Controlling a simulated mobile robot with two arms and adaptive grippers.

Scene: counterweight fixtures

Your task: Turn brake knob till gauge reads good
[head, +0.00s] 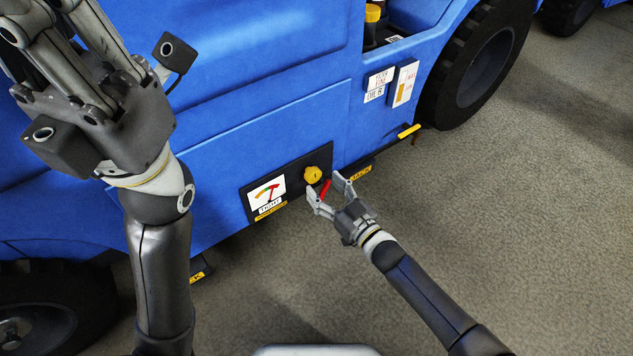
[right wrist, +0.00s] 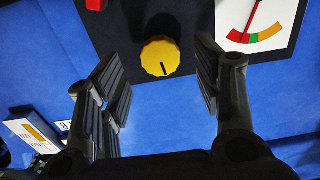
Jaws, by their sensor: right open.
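A yellow round knob (head: 313,175) sits on a black panel (head: 294,200) low on the blue vehicle's side. It also shows in the right wrist view (right wrist: 160,57), with a dark mark on its face. Left of it in the head view is a white gauge (head: 266,190); its red needle leans to the upper right, toward the red end of the band, and the plate below reads "TIGHT". My right gripper (head: 331,187) is open and empty, facing the knob, its fingers apart from it. My left gripper (head: 90,60) is raised at the upper left, its fingers partly out of view.
A red handle (head: 325,188) stands beside the knob on the panel. A yellow "JACK" label (head: 361,173) is close to my right gripper. White signs (head: 404,84) and a black wheel (head: 480,60) are farther up right. The grey floor (head: 530,190) at right is clear.

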